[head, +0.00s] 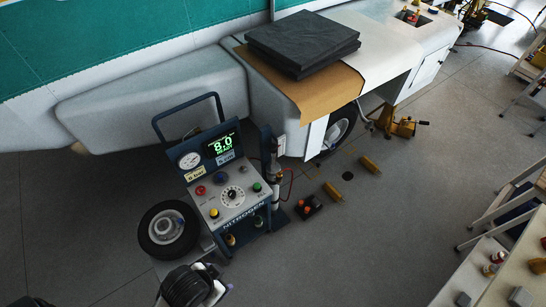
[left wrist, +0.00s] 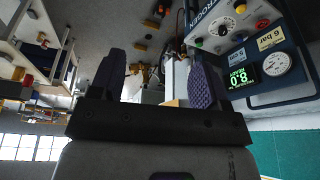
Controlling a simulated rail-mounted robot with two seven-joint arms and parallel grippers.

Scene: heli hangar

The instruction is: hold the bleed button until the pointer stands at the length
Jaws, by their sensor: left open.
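A blue nitrogen cart (head: 243,205) stands left of centre in the head view. Its panel has a red button (head: 200,190), a yellow button (head: 214,213), a green button (head: 257,187), a round dial (head: 233,196) and a white gauge (head: 189,160). Its green display (head: 222,144) reads 8.0. I cannot read which button is bleed. A post with a pale plate (head: 279,145) stands right of the cart; no pointer can be made out. My left gripper (left wrist: 155,60) is open and empty, apart from the cart, whose panel shows upper right in the left wrist view (left wrist: 235,25).
A wheel (head: 167,229) sits left of the cart. A small box with a red-orange top (head: 308,207) and yellow chocks (head: 369,164) lie on the floor at right. The aircraft's white body (head: 150,105) is behind.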

